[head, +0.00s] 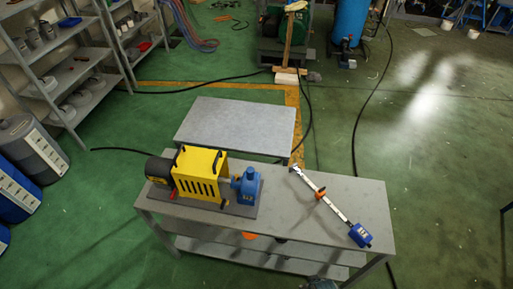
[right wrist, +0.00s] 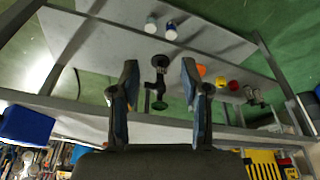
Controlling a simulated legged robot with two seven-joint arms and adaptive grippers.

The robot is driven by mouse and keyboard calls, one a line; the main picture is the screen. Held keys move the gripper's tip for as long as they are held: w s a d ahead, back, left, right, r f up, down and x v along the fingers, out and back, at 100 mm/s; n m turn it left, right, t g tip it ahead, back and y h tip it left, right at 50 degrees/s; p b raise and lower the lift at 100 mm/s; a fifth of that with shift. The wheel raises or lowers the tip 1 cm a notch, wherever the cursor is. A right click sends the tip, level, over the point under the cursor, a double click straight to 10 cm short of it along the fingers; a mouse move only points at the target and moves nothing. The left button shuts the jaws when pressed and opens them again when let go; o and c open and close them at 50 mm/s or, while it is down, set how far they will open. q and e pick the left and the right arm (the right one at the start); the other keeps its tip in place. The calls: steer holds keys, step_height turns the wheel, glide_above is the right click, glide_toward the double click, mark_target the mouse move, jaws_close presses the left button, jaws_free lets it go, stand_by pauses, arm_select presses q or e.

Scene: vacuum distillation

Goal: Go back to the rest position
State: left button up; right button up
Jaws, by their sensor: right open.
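My right gripper (right wrist: 159,72) shows in the right wrist view with its two fingers spread apart and nothing between them. Beyond the gap, a black valve-like part (right wrist: 158,82) shows near the shelf, apart from the fingers. A small dark shape (head: 320,284) at the bottom edge of the head view may be part of my right arm; I cannot tell. My left gripper is in neither view.
A grey table (head: 365,195) bears a yellow pump unit (head: 200,172) and a tool with a blue end (head: 360,235). Its lower shelf (right wrist: 110,60) holds several small parts. A grey platform (head: 240,120) stands behind. Shelving (head: 60,75) stands at left. Green floor is open at right.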

steer(key=s+f+g+b, duration=0.1)
steer(key=s+f, duration=0.1)
steer(key=f, duration=0.8)
steer(key=s+f+b, duration=0.1)
steer(key=s+f, duration=0.2)
steer(key=f, duration=0.8)
steer(key=s+d+f+g+b, duration=0.1)
steer(key=s+d+f+b, duration=0.1)
steer(key=s+f, duration=1.3)
steer(key=shift+s+d+f, duration=0.4)
steer(key=shift+d, duration=0.25)
